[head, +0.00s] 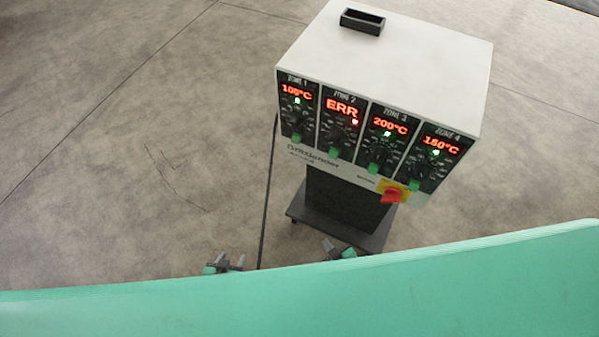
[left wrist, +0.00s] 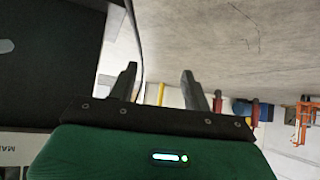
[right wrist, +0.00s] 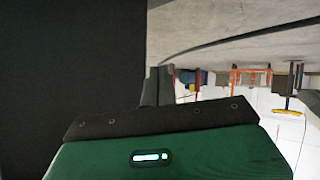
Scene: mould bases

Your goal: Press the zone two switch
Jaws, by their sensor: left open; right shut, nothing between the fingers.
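The control cabinet (head: 380,50) shows four zone panels on its front. The zone two switch (head: 334,153) is the small green piece at that panel's bottom edge. My left gripper (head: 223,264) is low and left of the cabinet, apart from it; its fingers stand open and empty in the left wrist view (left wrist: 160,82). My right gripper (head: 338,249) is below the panels, near the cabinet's base, with its fingers shut and empty in the right wrist view (right wrist: 156,86). Neither gripper touches the switch.
Zones one, three and four show temperatures with green lights. A red knob on a yellow plate (head: 393,194) sits below zones three and four. A black tray (head: 362,21) lies on the cabinet's top. A dark cable (head: 267,200) runs down left of it. The floor (head: 120,150) at left is clear.

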